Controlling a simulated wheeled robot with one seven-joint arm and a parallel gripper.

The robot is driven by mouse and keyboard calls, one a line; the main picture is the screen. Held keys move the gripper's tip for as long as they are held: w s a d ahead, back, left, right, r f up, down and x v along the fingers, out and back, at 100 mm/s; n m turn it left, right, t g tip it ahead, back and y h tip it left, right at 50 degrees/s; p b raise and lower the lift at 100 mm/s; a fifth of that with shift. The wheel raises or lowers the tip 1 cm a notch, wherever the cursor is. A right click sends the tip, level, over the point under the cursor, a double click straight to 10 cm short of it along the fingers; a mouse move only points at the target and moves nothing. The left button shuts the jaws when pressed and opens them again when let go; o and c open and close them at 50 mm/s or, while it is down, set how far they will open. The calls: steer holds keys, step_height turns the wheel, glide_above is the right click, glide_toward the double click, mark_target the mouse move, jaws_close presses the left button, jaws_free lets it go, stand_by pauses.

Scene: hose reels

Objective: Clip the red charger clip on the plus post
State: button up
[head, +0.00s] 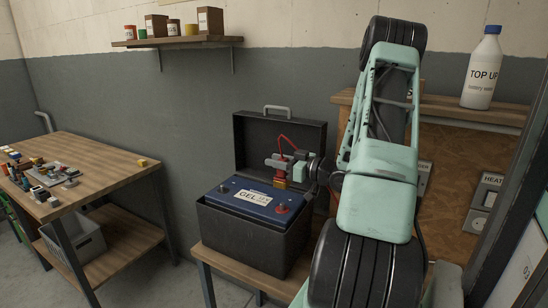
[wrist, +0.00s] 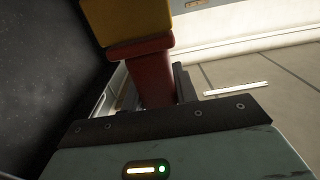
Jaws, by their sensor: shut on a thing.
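My gripper (head: 287,165) is shut on the red charger clip (head: 279,174), whose brass-coloured jaws point down. The clip is above the blue-topped battery (head: 245,199), apart from it as far as I can tell. In the wrist view the clip's red body (wrist: 153,78) stands in the gripper, with its yellow jaw end (wrist: 126,20) at the top edge. A red-ringed post (head: 281,209), seemingly the plus post, is at the battery's front right, below the clip. Another post (head: 224,188) is at the left. The polarity marks are too small to read.
The battery sits in a black case with its lid (head: 262,135) open behind, on a wooden stand (head: 228,262). A red cable (head: 298,143) loops above the clip. A cluttered workbench (head: 110,160) is at left. A white bottle (head: 482,72) stands on a shelf at right.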

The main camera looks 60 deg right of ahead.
steer(key=shift+r, duration=0.1)
stand_by(0.3)
steer(key=shift+s+f, duration=0.1)
steer(key=shift+f, duration=0.15)
steer(key=shift+f+b, duration=3.45)
steer(key=shift+f, duration=0.65)
steer(key=o, duration=1.1)
steer(key=s+d+b, duration=0.1)
steer(key=s+b, duration=0.4)
steer(key=s, duration=1.2)
steer(key=shift+s+d, duration=0.2)
